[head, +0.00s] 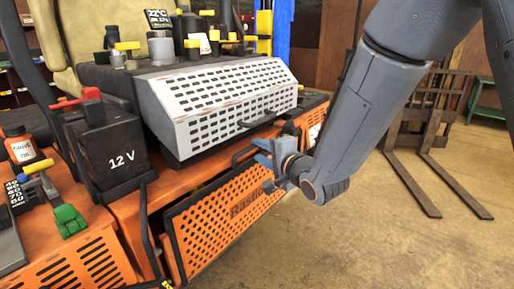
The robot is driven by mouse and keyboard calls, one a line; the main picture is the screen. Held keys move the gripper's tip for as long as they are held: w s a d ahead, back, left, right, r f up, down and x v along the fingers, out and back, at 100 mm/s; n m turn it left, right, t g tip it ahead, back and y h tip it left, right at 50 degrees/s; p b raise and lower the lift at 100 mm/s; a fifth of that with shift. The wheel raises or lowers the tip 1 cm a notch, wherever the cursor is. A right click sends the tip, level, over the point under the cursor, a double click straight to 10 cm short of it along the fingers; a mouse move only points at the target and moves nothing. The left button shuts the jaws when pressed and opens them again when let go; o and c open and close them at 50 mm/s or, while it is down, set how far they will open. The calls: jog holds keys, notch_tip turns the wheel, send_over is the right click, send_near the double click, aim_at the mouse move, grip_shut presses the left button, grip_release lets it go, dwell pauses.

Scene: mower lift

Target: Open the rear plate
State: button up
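My gripper (264,160), with blue-grey fingers, is at the plate's upper right, close to this handle. I cannot tell whether the fingers touch or enclose it. The forearm hides the plate's right end, and the finger gap is not clear.
The white slotted cover (220,100) with its own black handle juts out above the plate. A black 12 V battery (113,155) stands left. A forklift's forks (408,183) lie at right. The concrete floor (370,245) in front is clear.

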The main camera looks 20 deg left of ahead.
jog(key=shift+x, duration=1.15)
grip_shut()
jog(key=shift+d+f, duration=0.1)
